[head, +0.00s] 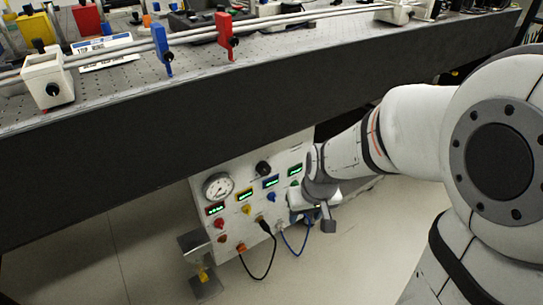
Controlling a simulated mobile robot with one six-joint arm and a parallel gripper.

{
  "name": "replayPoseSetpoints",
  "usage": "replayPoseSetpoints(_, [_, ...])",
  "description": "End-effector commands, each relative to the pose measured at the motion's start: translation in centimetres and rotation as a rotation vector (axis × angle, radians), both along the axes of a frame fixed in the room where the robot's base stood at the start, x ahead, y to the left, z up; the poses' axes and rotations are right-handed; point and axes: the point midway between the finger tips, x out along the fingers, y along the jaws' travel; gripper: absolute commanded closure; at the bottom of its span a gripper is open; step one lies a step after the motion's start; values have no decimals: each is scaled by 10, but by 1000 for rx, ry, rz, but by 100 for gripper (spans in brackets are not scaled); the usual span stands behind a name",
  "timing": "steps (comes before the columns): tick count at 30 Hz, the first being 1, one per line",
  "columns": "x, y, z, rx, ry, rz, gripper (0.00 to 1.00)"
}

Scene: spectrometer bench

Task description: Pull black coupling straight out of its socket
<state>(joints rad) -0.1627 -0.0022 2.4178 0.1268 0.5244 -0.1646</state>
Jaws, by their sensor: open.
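A white instrument panel (235,197) stands tilted under the bench. A small black plug (264,225) sits in its lower middle, with a black cable (271,262) looping down from it to the lower left of the panel. It looks like the black coupling, but its socket is too small to make out. My gripper (311,219) is at the panel's lower right, to the right of the black plug and apart from it. It is open; one dark finger shows clearly, the other is hard to make out. I see nothing held in it.
A blue cable (294,252) loops close below my gripper. The panel also has a round gauge (218,186), a black knob (262,168) and coloured knobs. The bench's dark front edge (170,135) overhangs above. A metal stand (200,270) is at left. Floor in front is clear.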

Motion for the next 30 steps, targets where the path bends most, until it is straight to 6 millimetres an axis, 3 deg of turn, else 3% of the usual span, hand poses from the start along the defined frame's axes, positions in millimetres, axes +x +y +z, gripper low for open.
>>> replayPoseSetpoints(6, [60, 46, -56, -11, -95, 145, 53])
replayPoseSetpoints(12, [93, 79, -119, -74, -189, 261, 53])
replayPoseSetpoints(19, [105, 96, -175, -172, -266, 350, 53])
replayPoseSetpoints(30, [116, 99, -216, -213, -296, 382, 53])
